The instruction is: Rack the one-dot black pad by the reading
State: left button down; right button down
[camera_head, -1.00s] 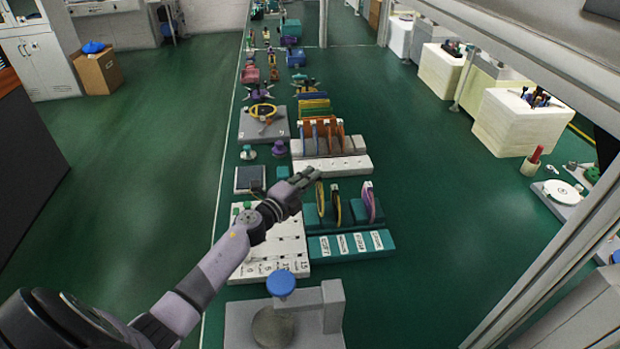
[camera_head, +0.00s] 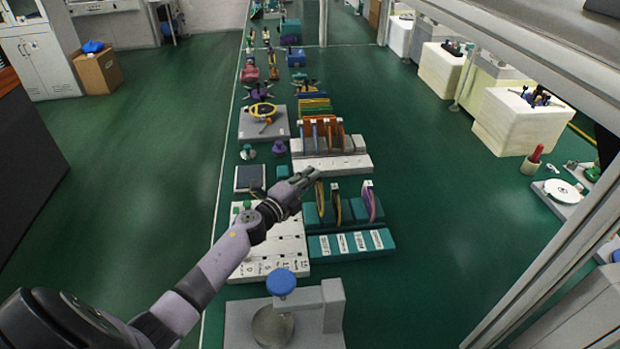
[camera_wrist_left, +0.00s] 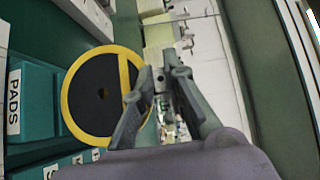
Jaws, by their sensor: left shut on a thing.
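A black pad with a yellow rim, a centre hole and a yellow strip (camera_wrist_left: 92,92) fills the left of the left wrist view. In the head view it shows edge-on as the leftmost upright pad (camera_head: 320,200) at the teal rack (camera_head: 312,221). My left gripper (camera_head: 317,173) is at its top edge and shut on it; its fingers also show in the wrist view (camera_wrist_left: 160,82). I cannot tell whether the pad is clear of its slot. No dots are readable on it. A second yellow-rimmed pad (camera_head: 337,206) and a purple-edged pad (camera_head: 369,204) stand to its right. My right gripper is not in view.
A white numbered board (camera_head: 290,243) lies left of the teal rack, under my left arm. A grey stand with a blue knob (camera_head: 281,282) is nearer. Behind, a rack with orange upright plates (camera_head: 335,164) has a pale front strip. Green floor is open at right.

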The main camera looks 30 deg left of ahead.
aim_at(318, 184)
pick_arm(q)
jog(key=shift+f+b, duration=2.25)
jog(key=shift+f, duration=0.25)
jog(key=c, duration=1.6)
grip_release()
jog(key=shift+o, duration=0.2)
jog(key=s+a, duration=0.1)
jog(key=s, duration=1.1)
jog(key=shift+a, duration=0.35)
